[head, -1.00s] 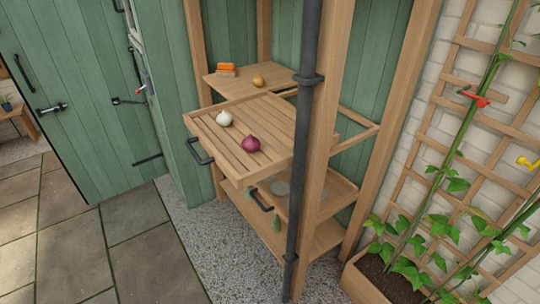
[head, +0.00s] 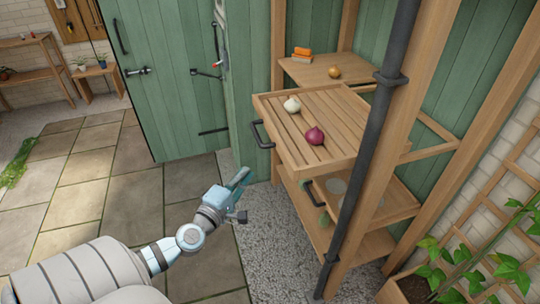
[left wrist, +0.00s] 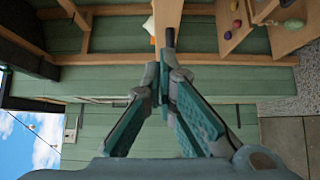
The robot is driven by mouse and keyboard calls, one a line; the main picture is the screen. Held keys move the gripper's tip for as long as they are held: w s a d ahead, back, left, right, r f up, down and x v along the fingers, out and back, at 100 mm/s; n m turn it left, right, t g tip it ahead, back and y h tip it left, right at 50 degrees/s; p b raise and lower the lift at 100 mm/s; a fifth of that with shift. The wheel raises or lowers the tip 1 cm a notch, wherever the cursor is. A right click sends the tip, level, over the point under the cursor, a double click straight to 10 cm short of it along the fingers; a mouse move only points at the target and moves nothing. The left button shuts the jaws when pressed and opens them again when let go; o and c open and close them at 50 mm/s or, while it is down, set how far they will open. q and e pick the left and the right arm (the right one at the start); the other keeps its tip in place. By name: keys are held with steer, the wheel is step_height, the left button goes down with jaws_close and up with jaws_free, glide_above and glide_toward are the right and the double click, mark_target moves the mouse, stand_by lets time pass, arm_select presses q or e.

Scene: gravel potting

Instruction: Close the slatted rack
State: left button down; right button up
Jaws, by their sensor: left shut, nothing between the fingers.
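The slatted rack (head: 340,112) is a wooden slatted shelf that sticks out from the wooden shelf unit, pulled out toward the left front. Its dark handle (head: 262,135) is on its front edge. A white onion (head: 292,105) and a red onion (head: 314,136) lie on its slats. My left gripper (head: 241,178) is below and left of the handle, apart from it, above the ground. In the left wrist view its fingers (left wrist: 165,78) meet at the tips with nothing between them. My right gripper is out of view.
A dark vertical pipe (head: 372,130) and a wooden post stand close to the rack's right side. A lower tray (head: 385,205) with its own dark handle sits beneath it. An upper shelf (head: 312,72) holds a yellow onion and an orange item. The paving to the left is open.

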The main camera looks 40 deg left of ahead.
arm_select(q)
glide_toward(278, 145)
steer(key=a, duration=0.3)
steer(key=w, duration=0.1)
steer(key=w+d, duration=0.1)
steer(key=w, duration=0.1)
steer(key=w+d, duration=0.1)
steer(key=shift+w+d+p, duration=0.1)
steer(key=shift+w+p, duration=0.2)
steer(key=shift+p, duration=0.1)
steer(key=shift+f, duration=0.1)
